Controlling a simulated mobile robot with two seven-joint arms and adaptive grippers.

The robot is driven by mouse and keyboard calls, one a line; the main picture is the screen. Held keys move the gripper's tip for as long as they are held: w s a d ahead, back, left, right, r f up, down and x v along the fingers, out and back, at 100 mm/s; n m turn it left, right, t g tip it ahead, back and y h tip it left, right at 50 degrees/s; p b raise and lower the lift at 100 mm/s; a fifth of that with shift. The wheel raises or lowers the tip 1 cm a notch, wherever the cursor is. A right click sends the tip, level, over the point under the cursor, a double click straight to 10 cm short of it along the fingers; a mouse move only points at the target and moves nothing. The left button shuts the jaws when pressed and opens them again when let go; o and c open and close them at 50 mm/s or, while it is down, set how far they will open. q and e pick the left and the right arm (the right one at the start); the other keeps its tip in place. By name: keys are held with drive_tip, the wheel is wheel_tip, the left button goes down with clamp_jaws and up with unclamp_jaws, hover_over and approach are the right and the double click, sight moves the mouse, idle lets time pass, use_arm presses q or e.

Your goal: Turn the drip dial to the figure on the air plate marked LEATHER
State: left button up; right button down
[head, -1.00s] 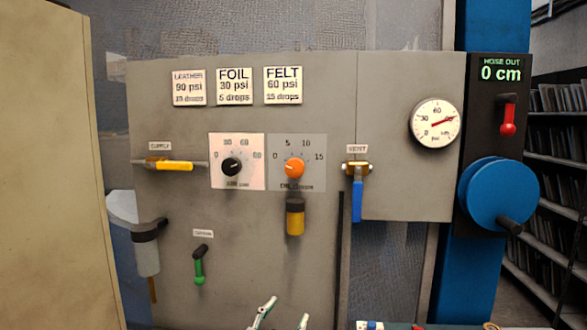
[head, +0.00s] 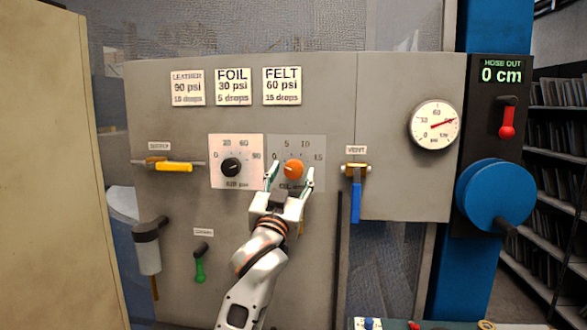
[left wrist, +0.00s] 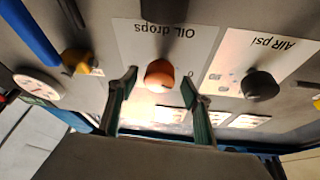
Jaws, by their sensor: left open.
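The drip dial is the orange knob (head: 293,169) on the plate lettered OIL drops, with figures 0, 5, 10 and 15. It also shows in the left wrist view (left wrist: 159,76), where the picture is upside down. Its pointer is too small to read surely. The LEATHER plate (head: 188,88) at upper left reads 90 psi and, in small print, what looks like 10 drops. My left gripper (head: 289,174) is open, with one finger on each side of the orange dial; a gap shows beside it. I cannot tell its depth from the panel. My right gripper is not in view.
The black AIR psi dial (head: 231,167) sits close left of the orange one. The yellow supply lever (head: 174,166) is farther left. The vent valve with its blue handle (head: 356,202) is to the right. A green lever (head: 200,268) hangs below.

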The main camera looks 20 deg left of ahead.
use_arm(q)
drive_tip(key=shift+x, duration=1)
drive_tip(key=shift+c, duration=0.3)
drive_tip(key=c, duration=1)
drive_tip(key=shift+c, duration=0.2)
